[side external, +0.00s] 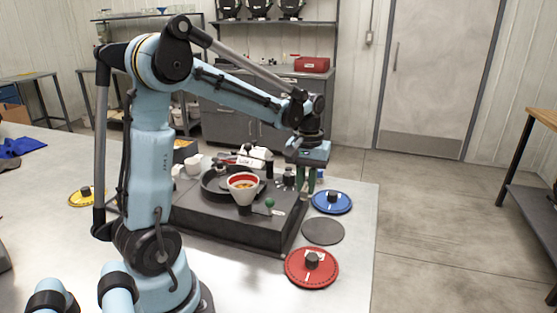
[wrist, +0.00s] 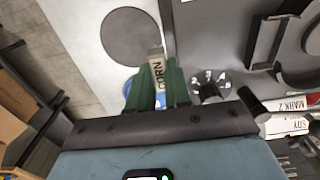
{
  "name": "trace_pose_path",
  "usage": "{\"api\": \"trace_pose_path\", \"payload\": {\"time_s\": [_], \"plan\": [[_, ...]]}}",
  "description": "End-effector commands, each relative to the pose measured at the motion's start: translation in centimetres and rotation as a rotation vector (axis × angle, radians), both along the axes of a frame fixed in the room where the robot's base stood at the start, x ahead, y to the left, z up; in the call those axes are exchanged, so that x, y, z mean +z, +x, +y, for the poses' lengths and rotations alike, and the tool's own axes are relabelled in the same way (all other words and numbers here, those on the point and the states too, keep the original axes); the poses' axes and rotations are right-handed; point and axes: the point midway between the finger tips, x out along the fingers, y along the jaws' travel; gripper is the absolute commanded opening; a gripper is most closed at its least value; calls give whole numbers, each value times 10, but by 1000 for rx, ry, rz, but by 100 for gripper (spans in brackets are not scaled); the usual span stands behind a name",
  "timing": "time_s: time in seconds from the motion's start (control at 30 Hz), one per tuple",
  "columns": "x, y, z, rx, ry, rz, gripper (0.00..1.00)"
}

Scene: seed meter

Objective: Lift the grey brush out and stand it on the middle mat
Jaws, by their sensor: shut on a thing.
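In the wrist view the fingers (wrist: 158,84) are shut on a narrow grey piece lettered CORN, the grey brush (wrist: 157,66). In the side view the fingers mostly hide it, and its lower end cannot be made out. The middle mat (side external: 323,231), a bare dark grey disc, lies on the table between the blue and red discs. It also shows in the wrist view (wrist: 130,37), ahead and left of the fingers.
The blue disc (side external: 332,208) and red disc (side external: 312,280), each with a black knob, flank the mat. The table's right edge is close to the mat.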

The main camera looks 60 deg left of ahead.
Motion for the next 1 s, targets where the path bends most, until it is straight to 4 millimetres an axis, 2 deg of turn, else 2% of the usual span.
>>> {"api": "trace_pose_path", "payload": {"time_s": [0.1,0.2,0.37,0.8,1.0], "plan": [[-9,11,-18,-3,0,0,0],[-14,14,-23,-1,0,0,0],[-24,15,-24,2,0,0,0],[-66,14,-24,1,0,0,0],[-76,14,-24,1,0,0,0]]}}
